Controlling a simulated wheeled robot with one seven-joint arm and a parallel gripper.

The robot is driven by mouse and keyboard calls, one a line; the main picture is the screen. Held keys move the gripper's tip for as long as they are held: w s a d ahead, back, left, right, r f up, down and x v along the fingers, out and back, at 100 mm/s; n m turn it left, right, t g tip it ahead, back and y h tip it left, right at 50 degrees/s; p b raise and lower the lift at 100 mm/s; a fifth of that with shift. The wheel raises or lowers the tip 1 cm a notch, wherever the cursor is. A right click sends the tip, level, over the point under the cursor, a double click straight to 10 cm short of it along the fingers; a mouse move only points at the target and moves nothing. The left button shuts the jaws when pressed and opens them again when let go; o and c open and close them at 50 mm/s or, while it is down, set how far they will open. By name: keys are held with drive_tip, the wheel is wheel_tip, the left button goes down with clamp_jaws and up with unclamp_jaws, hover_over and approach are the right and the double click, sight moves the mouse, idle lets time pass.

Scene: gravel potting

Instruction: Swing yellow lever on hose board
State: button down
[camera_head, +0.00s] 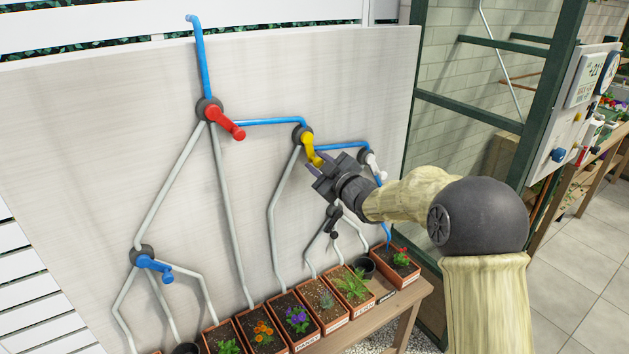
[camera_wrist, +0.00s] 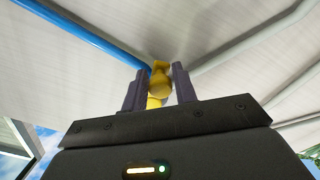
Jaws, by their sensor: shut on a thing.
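The hose board (camera_head: 110,110) is a pale upright panel with blue and grey hoses and several coloured levers. The yellow lever (camera_head: 308,146) sits on a dark round hub (camera_head: 301,132) at the board's upper middle right and points down and slightly right. My gripper (camera_head: 317,167) is at the lever's lower end, its fingers around it. In the wrist view, the two dark fingers (camera_wrist: 157,88) stand on either side of the yellow lever (camera_wrist: 159,73). The gripper is shut on the lever. The lever's tip is partly hidden by the fingers.
A red lever (camera_head: 226,122) is to the left, a white lever (camera_head: 376,166) to the right, a black lever (camera_head: 333,225) below and a blue lever (camera_head: 153,265) lower left. Potted plants (camera_head: 297,319) stand on a wooden bench (camera_head: 408,313) below. A green frame (camera_head: 470,111) stands right.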

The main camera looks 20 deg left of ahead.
drive_tip(key=n+b, duration=0.2)
drive_tip(key=n, duration=0.1)
drive_tip(key=w+n+b, duration=0.1)
drive_tip(key=shift+d+r+n+b, duration=0.3)
drive_tip(key=shift+r+n, duration=0.05)
drive_tip(key=shift+n, duration=0.05)
drive_tip(key=c, duration=1.5)
unclamp_jaws()
drive_tip(key=shift+c, duration=0.2)
drive_tip(key=o, duration=0.3)
drive_tip(key=shift+s, duration=0.1)
drive_tip(key=b+v, duration=0.3)
drive_tip(key=v, duration=1.4)
drive_tip(key=shift+d, duration=0.35)
